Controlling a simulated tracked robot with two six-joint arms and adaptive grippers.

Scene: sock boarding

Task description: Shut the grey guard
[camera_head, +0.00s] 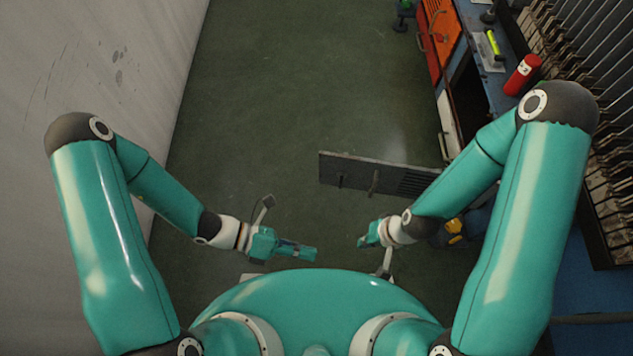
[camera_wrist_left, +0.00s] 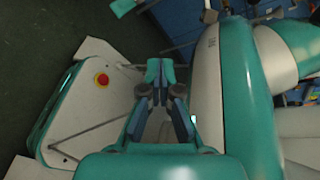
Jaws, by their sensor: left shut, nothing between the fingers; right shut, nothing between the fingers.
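The grey guard (camera_head: 348,168) is a flat dark panel with slots toward its right end and small handle-like parts on its near face. It stands swung out from the machine side at right, over the floor; my right forearm hides its right end. My right gripper (camera_head: 362,241) is shut and empty, on the near side of the guard and apart from it. My left gripper (camera_head: 313,253) is shut and empty, further left and also apart from the guard. Its closed fingertips show in the left wrist view (camera_wrist_left: 160,68).
A blue bench with a red cylinder (camera_head: 523,75) and an orange panel (camera_head: 441,35) lines the right side. A rack of metal forms (camera_head: 590,110) stands at far right. A pale wall (camera_head: 90,60) is at left. The green floor (camera_head: 280,80) between is clear.

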